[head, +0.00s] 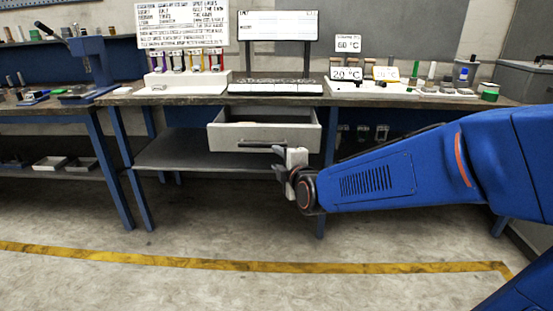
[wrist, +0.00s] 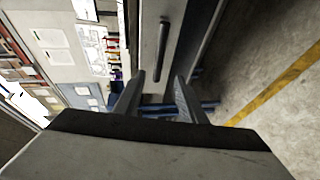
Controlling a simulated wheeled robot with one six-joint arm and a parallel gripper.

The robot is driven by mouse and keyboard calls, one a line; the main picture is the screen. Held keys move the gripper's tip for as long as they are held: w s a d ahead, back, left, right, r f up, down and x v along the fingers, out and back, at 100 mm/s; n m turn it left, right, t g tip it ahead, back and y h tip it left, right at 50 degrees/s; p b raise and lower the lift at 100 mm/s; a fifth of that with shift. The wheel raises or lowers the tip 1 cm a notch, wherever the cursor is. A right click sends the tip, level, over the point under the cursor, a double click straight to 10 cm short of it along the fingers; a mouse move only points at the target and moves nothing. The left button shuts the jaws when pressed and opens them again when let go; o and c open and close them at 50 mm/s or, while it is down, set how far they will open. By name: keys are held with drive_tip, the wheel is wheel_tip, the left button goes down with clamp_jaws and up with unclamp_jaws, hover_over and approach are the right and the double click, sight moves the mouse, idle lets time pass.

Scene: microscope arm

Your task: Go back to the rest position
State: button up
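My gripper (head: 281,172) is at the end of my blue arm, in front of the lower right of a drawer (head: 228,137) under the workbench. The drawer is pulled out, and its dark bar handle (head: 264,143) faces me. In the wrist view, the two fingers (wrist: 157,95) stand apart with nothing between them. The drawer front and its handle (wrist: 161,50) lie beyond the fingertips, and I see a gap between the handle and the fingers. The inside of the drawer is mostly hidden.
The workbench (head: 180,98) carries a white rack (head: 187,82) with coloured items, sign boards and temperature displays (head: 346,73). A lower shelf (head: 180,153) sits under it. Blue table legs (head: 115,168) stand at the left. The floor (head: 180,230) in front is clear, with a yellow line.

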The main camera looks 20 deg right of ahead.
drive_tip(key=s+d+f+m+g, duration=0.2)
drive_tip(key=s+m, duration=0.4)
drive_tip(key=s, duration=0.4)
drive_tip(key=s+d+f+m+g+h, duration=0.1)
drive_tip(key=s+d+f+m+g, duration=0.2)
drive_tip(key=s, duration=0.7)
drive_tip(key=s+d+f+m+g, duration=0.2)
drive_tip(key=s+m+g, duration=0.4)
drive_tip(key=s+m, duration=0.3)
drive_tip(key=shift+s+d+f, duration=0.4)
drive_tip(key=shift+s+d, duration=0.15)
drive_tip(key=shift+s, duration=0.5)
